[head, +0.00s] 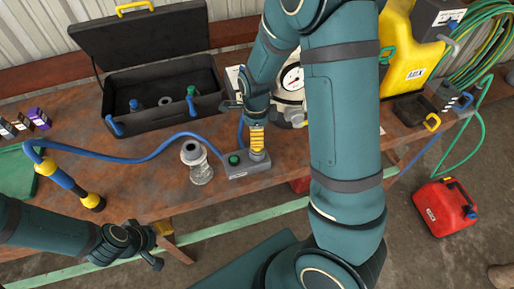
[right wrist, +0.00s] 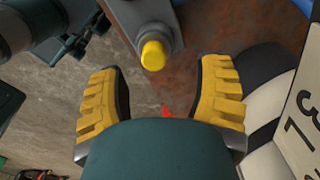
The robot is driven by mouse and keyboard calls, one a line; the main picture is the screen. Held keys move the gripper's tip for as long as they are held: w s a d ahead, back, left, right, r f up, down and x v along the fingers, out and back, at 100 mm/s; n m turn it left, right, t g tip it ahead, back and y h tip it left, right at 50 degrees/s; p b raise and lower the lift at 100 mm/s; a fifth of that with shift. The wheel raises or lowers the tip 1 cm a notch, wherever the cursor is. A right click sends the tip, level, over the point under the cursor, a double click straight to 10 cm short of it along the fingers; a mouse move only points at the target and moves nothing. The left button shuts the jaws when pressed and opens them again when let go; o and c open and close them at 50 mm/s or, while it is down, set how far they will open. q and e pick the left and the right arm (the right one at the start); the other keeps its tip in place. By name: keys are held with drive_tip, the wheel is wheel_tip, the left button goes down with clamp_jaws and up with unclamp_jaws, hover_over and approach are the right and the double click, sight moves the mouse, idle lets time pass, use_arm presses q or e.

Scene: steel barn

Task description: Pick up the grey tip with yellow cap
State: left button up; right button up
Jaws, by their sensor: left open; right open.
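The grey tip with yellow cap (right wrist: 153,55) stands on a grey box (right wrist: 135,20) in the right wrist view, just beyond the fingertips and between their lines. In the head view the grey box (head: 246,171) with a green button lies near the bench's front edge; the tip there is mostly hidden by my right gripper. My right gripper (right wrist: 162,76) is open and empty, its yellow ribbed fingers apart. In the head view it points down over the box's right end (head: 257,140). My left gripper (head: 160,247) is open and empty, low in front of the bench.
A red can (head: 445,206) is on the floor.

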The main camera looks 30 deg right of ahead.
drive_tip(key=shift+s+a+f, duration=0.1)
drive_tip(key=shift+s+f, duration=0.1)
drive_tip(key=shift+f, duration=1.15)
drive_tip(key=shift+s+f, duration=0.2)
drive_tip(key=shift+f, duration=1.1)
clamp_jaws()
